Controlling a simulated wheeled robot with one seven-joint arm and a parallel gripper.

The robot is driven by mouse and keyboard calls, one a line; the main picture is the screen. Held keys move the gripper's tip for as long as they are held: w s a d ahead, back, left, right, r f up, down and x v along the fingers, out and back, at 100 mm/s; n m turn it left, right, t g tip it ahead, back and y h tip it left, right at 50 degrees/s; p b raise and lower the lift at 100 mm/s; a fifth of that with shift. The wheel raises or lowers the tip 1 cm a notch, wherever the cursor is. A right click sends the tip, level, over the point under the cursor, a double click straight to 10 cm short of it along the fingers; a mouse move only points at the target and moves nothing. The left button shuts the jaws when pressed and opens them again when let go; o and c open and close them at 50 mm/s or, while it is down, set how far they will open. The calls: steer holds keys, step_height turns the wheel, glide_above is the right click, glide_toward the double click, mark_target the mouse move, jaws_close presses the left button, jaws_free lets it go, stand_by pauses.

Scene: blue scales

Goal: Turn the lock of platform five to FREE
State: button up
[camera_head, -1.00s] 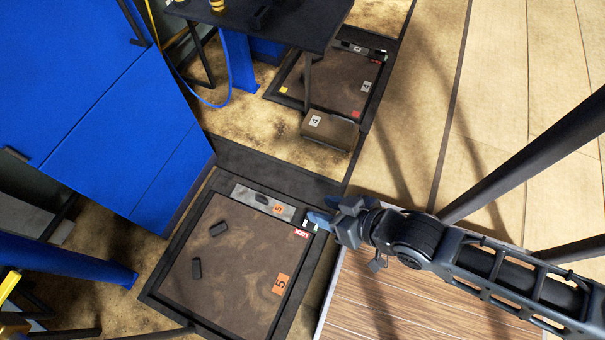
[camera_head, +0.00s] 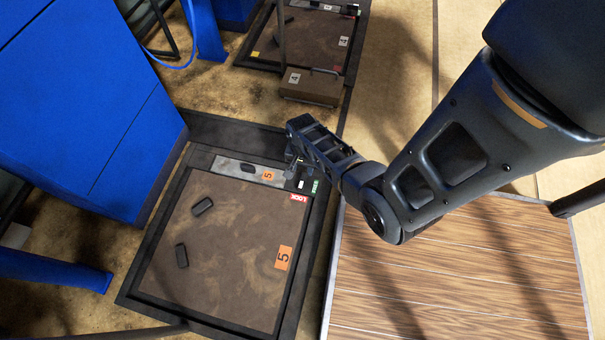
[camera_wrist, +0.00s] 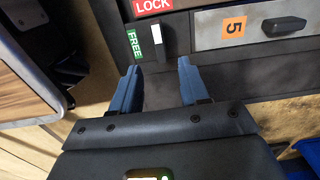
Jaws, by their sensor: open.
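Platform five (camera_head: 235,265) is a brown floor plate in a dark frame, with orange "5" labels. Its lock (camera_head: 301,184) is a small dark piece with a white strip at the plate's upper right corner; it also shows in the wrist view (camera_wrist: 157,38). A red LOCK label (camera_wrist: 153,6) is at one end of the strip and a green FREE label (camera_wrist: 135,43) beside it. The strip lines up toward LOCK. My gripper (camera_wrist: 158,64) is open, its blue fingers just short of the lock, apparently with nothing between them.
A grey strip with a dark handle (camera_head: 248,168) runs beside the lock. Two dark blocks lie on the plate, one here (camera_head: 202,207). A blue cabinet (camera_head: 110,120) stands left. Platform four (camera_head: 310,45) and a brown box (camera_head: 310,88) lie beyond.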

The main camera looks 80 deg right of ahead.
mark_target(303, 179)
step_height(303, 179, down, 8)
steer(key=b, duration=0.4)
steer(key=shift+r, duration=0.2)
jaws_close()
